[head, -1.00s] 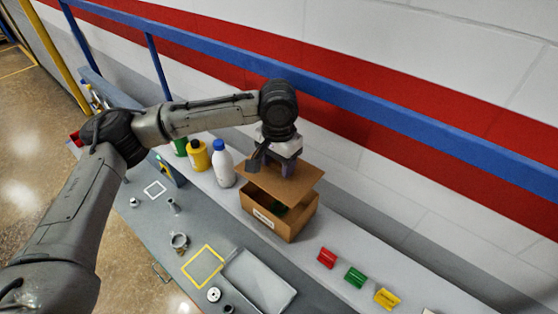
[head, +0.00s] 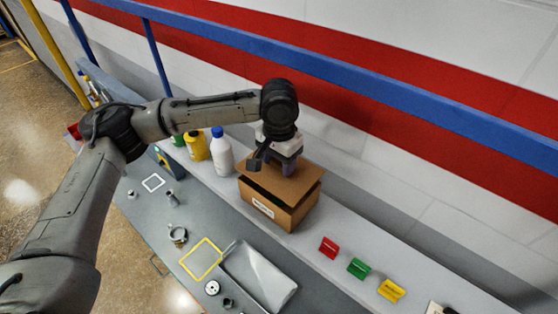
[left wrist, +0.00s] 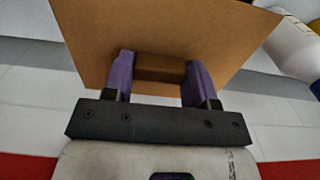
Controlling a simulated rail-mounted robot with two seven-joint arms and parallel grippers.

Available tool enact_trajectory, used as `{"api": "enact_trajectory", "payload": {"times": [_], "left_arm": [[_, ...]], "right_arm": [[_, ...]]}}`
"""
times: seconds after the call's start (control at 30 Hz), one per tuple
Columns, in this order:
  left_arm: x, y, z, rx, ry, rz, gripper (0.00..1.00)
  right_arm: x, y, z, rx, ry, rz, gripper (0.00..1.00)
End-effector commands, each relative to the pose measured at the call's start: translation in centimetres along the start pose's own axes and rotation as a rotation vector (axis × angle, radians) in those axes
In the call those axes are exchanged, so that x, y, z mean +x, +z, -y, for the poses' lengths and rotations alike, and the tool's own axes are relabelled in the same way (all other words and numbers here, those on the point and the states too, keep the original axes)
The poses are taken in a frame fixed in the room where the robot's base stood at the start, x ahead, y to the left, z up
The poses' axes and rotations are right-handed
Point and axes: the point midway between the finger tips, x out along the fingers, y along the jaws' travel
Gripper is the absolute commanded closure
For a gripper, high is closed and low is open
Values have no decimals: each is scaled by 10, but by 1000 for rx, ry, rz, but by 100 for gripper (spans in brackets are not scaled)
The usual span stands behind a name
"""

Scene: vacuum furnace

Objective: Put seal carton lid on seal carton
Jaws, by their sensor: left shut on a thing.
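The seal carton (head: 292,216) is a brown box with a white label, standing on the raised shelf near the wall. The seal carton lid (head: 305,177) is a flat brown panel lying over the carton's top, slightly tilted, with a dark gap showing at the front. My left gripper (head: 278,165) is above the lid. In the left wrist view the purple fingers of my left gripper (left wrist: 160,75) are shut on the lid's brown block handle (left wrist: 160,68), and the lid panel (left wrist: 160,25) spreads beyond. Whether the lid touches the rim all round cannot be told. My right gripper is not in view.
A white bottle with a blue cap (head: 222,155) and a yellow bottle (head: 196,147) stand left of the carton. Red (head: 328,247), green (head: 359,268) and yellow (head: 391,290) blocks lie to its right. A grey tray (head: 262,275) is in front. A blue rail (head: 360,82) runs behind.

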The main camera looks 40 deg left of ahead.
Motion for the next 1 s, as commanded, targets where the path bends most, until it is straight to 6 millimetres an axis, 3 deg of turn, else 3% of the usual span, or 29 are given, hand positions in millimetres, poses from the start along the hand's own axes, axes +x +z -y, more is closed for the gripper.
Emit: {"api": "enact_trajectory", "payload": {"times": [0.17,0.6,1.0], "left_arm": [[10,0,0,-1,0,-2,71],[30,0,0,0,0,0,71],[33,0,0,0,0,-1,71]], "right_arm": [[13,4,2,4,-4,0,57],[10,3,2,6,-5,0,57],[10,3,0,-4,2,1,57]]}}
